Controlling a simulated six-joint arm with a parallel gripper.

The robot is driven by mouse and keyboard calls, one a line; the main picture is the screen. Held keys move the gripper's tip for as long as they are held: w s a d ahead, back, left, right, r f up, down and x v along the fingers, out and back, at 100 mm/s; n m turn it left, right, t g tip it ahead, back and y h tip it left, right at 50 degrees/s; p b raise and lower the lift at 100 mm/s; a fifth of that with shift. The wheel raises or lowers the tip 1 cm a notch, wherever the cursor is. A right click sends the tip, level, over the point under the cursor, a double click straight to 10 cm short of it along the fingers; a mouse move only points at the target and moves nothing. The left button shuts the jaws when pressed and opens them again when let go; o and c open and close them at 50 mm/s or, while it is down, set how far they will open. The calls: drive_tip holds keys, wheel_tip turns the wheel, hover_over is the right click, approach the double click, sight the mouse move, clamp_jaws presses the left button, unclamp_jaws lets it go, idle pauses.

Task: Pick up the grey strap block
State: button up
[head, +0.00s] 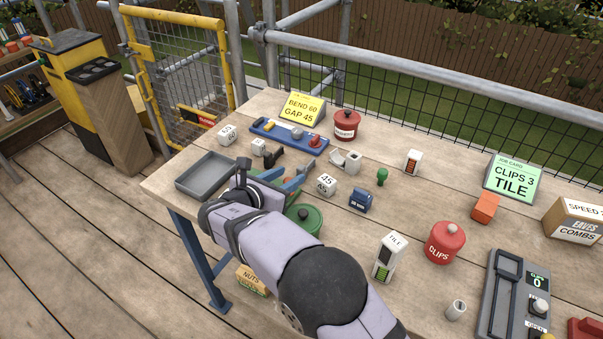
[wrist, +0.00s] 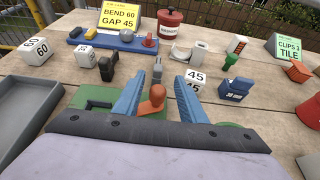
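A light grey bent piece (head: 346,160), which looks like the grey strap block, lies on the bench right of centre. It also shows in the wrist view (wrist: 201,53), beyond my right finger. My gripper (head: 283,174) is in front of it, to its left and apart from it. In the wrist view my gripper (wrist: 159,80) has its two blue fingers spread, with nothing clamped between them. An orange knob (wrist: 153,101) and a dark grey upright piece (wrist: 157,69) show in the gap. Part of the bench under my gripper is hidden.
A blue rack (head: 289,137) with coloured pieces stands behind. A white 45 block (head: 326,185) and a blue tool (head: 360,200) are to the right. A grey tray (head: 206,175) is left, and a green round lid (head: 304,217) is beside my arm.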

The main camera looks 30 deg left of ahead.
sight(301, 167)
drive_tip(key=shift+a+p+x, duration=0.2)
drive_tip(key=shift+p+x, duration=0.65)
drive_tip(key=shift+x, duration=2.5)
drive_tip(key=shift+r, duration=0.15)
clamp_jaws()
